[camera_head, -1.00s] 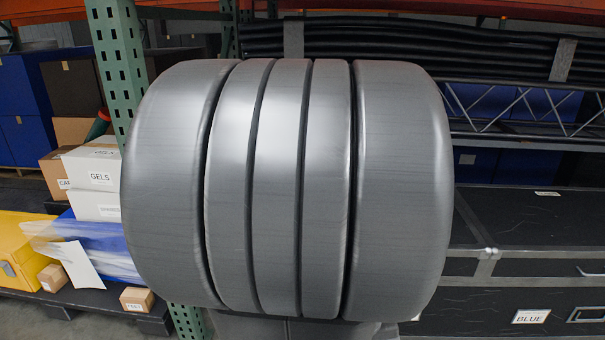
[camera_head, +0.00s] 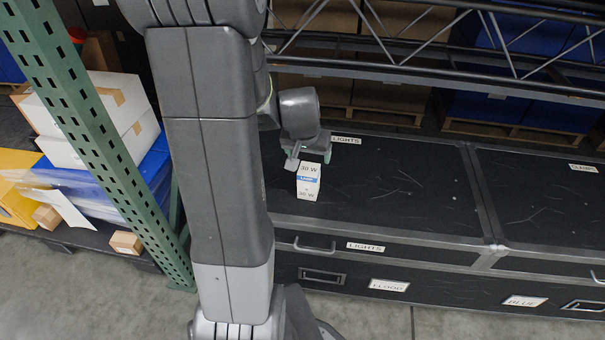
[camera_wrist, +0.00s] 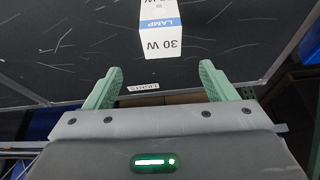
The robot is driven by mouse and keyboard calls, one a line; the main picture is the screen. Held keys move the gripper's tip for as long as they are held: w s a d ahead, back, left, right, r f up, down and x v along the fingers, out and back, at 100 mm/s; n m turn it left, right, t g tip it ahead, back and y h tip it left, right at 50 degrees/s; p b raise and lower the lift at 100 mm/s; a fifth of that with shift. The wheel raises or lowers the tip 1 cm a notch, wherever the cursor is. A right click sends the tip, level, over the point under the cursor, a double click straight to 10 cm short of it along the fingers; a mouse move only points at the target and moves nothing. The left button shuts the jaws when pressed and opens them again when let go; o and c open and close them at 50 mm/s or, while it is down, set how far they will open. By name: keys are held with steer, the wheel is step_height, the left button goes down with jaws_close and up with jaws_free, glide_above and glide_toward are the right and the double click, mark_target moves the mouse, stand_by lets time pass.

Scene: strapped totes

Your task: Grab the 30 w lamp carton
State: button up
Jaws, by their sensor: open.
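The 30 W lamp carton (camera_head: 308,182) is a small white box with a blue band. It stands on the lid of a black case, and in the wrist view the carton (camera_wrist: 160,40) is just ahead of the fingertips, roughly centred between them. My gripper (camera_head: 310,157) is at the far side of the carton in the head view. In the wrist view my gripper (camera_wrist: 160,70) is open, its two green fingers spread wide with nothing between them. The carton's top is cut off by that picture's edge.
The black case (camera_head: 400,190) has metal edges and several labels; its lid is clear around the carton. Truss bars (camera_head: 430,60) run behind it. A green rack post (camera_head: 90,140) and white boxes (camera_head: 110,110) stand at the left.

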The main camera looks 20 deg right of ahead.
mark_target(309, 170)
steer(key=b+x, duration=0.1)
steer(key=x, duration=0.5)
steer(key=shift+f, duration=0.4)
steer(key=x, duration=0.1)
steer(key=b+x, duration=0.1)
steer(key=x, duration=0.2)
steer(key=shift+s+a+f, duration=0.15)
steer(key=shift+a+f, duration=0.1)
steer(key=shift+a, duration=0.1)
steer(key=shift+d+f+b, duration=0.15)
steer(key=shift+f+b, duration=0.2)
steer(key=shift+f, duration=0.1)
steer(key=c, duration=1.1)
